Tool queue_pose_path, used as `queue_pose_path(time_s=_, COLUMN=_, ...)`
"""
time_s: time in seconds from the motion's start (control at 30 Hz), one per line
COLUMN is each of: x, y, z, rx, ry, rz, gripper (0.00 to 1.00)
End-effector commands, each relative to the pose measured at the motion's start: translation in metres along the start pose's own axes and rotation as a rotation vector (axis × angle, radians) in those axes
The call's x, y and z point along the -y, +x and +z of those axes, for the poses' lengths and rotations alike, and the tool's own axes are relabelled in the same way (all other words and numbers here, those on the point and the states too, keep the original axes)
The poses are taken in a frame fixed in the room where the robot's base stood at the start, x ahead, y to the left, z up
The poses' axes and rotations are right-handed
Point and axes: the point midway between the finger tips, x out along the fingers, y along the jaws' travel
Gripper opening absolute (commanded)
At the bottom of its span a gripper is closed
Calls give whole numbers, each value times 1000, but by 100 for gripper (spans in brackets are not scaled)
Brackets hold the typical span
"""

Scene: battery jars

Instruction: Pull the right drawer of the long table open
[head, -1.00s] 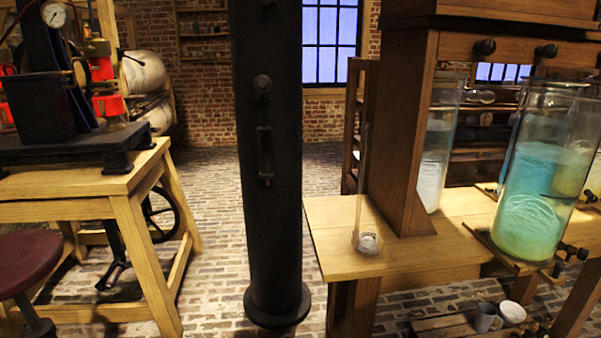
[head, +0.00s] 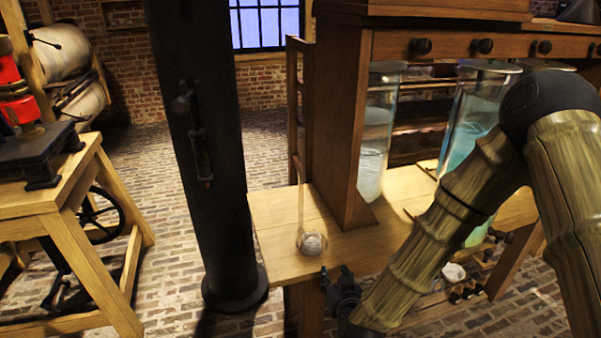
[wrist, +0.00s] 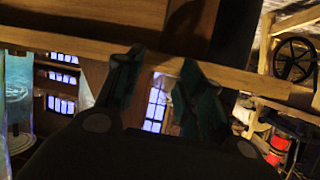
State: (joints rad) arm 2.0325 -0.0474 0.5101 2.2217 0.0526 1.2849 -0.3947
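The long wooden table (head: 275,225) stands at the centre right in the head view, with a shelf unit (head: 335,120) on it. Along the unit's upper front is a drawer band (head: 450,47) with several dark round knobs (head: 482,46). I cannot tell which drawer is the right one, and no drawer stands visibly open. My gripper (head: 342,285) is low at the table's left front edge, well below those knobs. In the wrist view my gripper (wrist: 160,88) has its two dark fingers apart, with nothing seen between them, close to a wooden edge (wrist: 70,42).
Glass jars of pale and blue liquid (head: 376,140) stand on the table behind my arm. A small glass vessel (head: 312,242) is near its left end. A dark column (head: 200,150) rises left of the table. A wooden bench (head: 75,190) stands far left; brick floor lies between.

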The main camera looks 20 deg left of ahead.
Motion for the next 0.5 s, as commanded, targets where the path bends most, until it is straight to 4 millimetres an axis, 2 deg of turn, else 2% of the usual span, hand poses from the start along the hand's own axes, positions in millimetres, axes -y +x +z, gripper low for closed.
queue_pose_path(time_s=0.03, x=16, y=0, z=-43, rx=-69, ry=-12, rz=-6, gripper=38)
queue_pose_path(time_s=0.2, x=57, y=1, z=-140, rx=-266, ry=-47, rz=-5, gripper=38)
queue_pose_path(time_s=0.33, x=78, y=-4, z=-188, rx=-362, ry=-60, rz=1, gripper=38)
queue_pose_path(time_s=0.4, x=84, y=-6, z=-202, rx=-391, ry=-63, rz=5, gripper=38)
queue_pose_path(time_s=0.5, x=87, y=-2, z=-212, rx=-408, ry=-65, rz=7, gripper=38)
